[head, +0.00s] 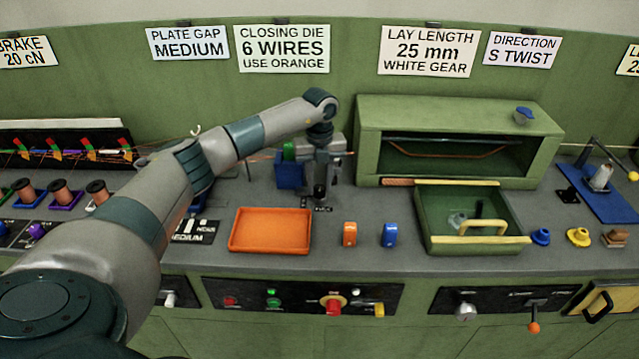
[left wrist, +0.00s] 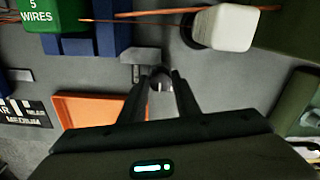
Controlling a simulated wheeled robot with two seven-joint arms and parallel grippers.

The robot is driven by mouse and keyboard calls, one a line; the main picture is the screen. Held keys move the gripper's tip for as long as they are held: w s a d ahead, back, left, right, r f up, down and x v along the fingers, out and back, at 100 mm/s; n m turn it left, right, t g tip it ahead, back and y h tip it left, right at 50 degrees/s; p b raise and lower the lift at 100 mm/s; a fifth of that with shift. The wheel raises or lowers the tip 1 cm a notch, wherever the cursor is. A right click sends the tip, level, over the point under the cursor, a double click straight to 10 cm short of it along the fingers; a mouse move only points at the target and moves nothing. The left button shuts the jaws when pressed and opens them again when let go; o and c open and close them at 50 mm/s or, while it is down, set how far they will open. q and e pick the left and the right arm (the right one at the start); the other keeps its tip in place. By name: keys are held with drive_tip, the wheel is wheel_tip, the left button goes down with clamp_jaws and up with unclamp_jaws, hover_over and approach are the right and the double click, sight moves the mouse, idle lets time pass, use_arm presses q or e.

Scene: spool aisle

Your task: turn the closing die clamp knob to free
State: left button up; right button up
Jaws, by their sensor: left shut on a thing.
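The closing die clamp knob (left wrist: 161,73) is a small dark round knob in the left wrist view, between my left fingertips. My left gripper (left wrist: 160,84) points down and is shut on it. In the head view my left gripper (head: 320,188) stands at the die station, right of the green die (head: 289,150) in its blue holder (head: 290,175). The green die (left wrist: 55,14), marked 5 WIRES, also shows in the left wrist view. A small black label (head: 318,209) lies in front of the knob; its words are too small to read. The knob's turn is mostly hidden. My right gripper is out of view.
An orange tray (head: 271,248) lies in front of the station. An orange block (head: 349,233) and a blue block (head: 389,235) stand to its right. A green cabinet (head: 460,115) with an open drawer (head: 428,228) is farther right. Copper wire passes beside my left gripper.

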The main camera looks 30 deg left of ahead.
sight(319, 187)
use_arm(q)
drive_tip(key=shift+r, duration=0.1)
drive_tip(key=o, duration=1)
drive_tip(key=shift+o, duration=0.2)
drive_tip(key=shift+w+r, duration=0.1)
drive_tip(key=shift+r, duration=0.4)
wheel_tip(319, 187, up, 5)
drive_tip(key=shift+r+b, duration=0.1)
drive_tip(key=shift+b, duration=0.95)
wheel_tip(319, 187, up, 11)
drive_tip(key=b, duration=0.2)
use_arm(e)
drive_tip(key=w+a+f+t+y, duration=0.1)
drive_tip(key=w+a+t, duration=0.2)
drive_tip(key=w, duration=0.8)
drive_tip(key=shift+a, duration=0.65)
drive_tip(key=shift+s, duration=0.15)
